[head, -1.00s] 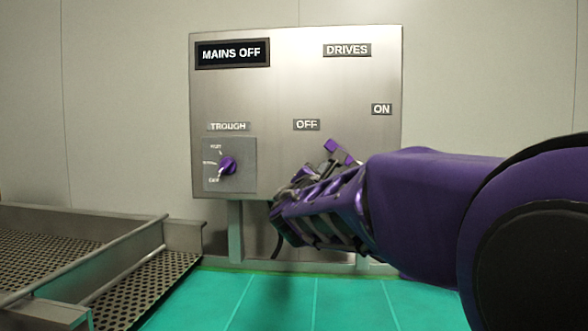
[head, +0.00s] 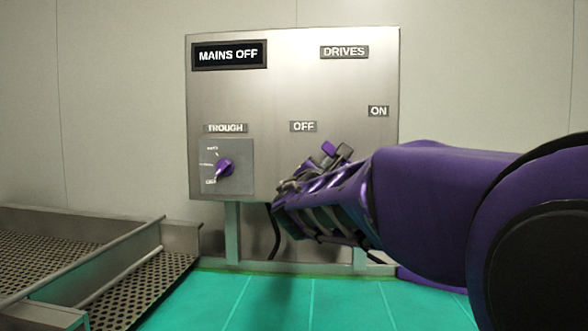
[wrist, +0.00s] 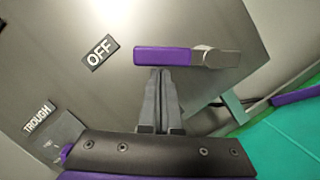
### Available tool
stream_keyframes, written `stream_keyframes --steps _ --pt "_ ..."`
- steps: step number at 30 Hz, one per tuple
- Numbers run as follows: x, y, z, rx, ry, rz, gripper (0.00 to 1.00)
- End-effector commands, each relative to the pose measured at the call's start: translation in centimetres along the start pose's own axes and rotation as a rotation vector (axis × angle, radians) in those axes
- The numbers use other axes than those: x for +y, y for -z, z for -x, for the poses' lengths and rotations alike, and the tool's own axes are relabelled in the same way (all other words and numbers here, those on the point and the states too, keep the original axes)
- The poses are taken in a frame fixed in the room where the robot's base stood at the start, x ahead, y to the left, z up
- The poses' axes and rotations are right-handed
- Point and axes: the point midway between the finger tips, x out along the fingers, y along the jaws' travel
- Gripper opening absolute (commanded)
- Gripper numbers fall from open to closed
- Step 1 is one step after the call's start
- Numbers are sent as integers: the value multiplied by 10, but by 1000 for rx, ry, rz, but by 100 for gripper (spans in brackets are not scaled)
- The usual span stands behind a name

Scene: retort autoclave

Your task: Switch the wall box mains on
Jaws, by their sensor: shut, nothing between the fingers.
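The steel wall box (head: 270,85) stands upright on the wall, and its display (head: 229,55) reads MAINS OFF. Under the DRIVES label (head: 344,51) are an OFF label (head: 303,126) and, higher to the right, an ON label (head: 378,111). A lever with a purple grip (wrist: 162,56) and a grey arm (wrist: 215,58) shows in the wrist view, near the OFF label (wrist: 100,52). In the head view my arm partly hides it; its purple end (head: 328,148) shows. My gripper (wrist: 159,72) is shut and empty, its tips right beside the purple grip; contact cannot be told.
A TROUGH dial with a purple knob (head: 225,168) is at the box's lower left. A perforated metal trough (head: 140,285) stands at the left. A dark cable (head: 274,235) hangs below the box. The green floor (head: 270,300) ahead is clear.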

Motion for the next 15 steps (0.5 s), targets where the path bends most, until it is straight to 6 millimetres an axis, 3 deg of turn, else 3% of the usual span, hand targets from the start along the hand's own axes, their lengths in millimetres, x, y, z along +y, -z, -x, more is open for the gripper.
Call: stream_keyframes --steps 15 --pt "3 -7 -2 -3 21 -96 0"
